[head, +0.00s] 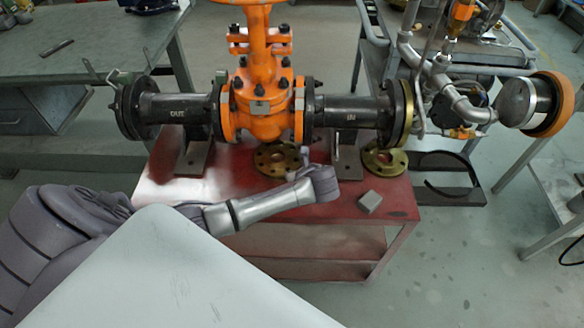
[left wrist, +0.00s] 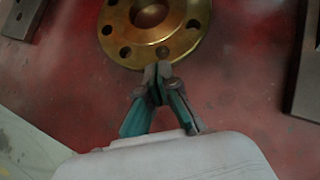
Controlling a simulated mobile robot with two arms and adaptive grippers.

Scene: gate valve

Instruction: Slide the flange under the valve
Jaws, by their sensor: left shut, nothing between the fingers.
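The orange gate valve (head: 262,105) sits between two dark pipe pieces marked OUT and IN. A brass flange (head: 266,160) with bolt holes lies flat on the red table below the valve body. The flange also shows at the top of the left wrist view (left wrist: 182,43), cut off by the frame. My left gripper (left wrist: 158,71) is shut and empty, its tips at the flange's near rim; I cannot tell whether they touch. In the head view my left wrist comes in low over the table, and the fingertips are hard to make out. My right gripper is not in view.
A second brass flange (head: 385,161) lies under the right pipe end. A small grey block (head: 369,202) rests on the red table (head: 350,232). Pipe supports stand left (head: 194,155) and right (head: 347,160) of the flange. A grey workbench (head: 95,48) is behind at the left.

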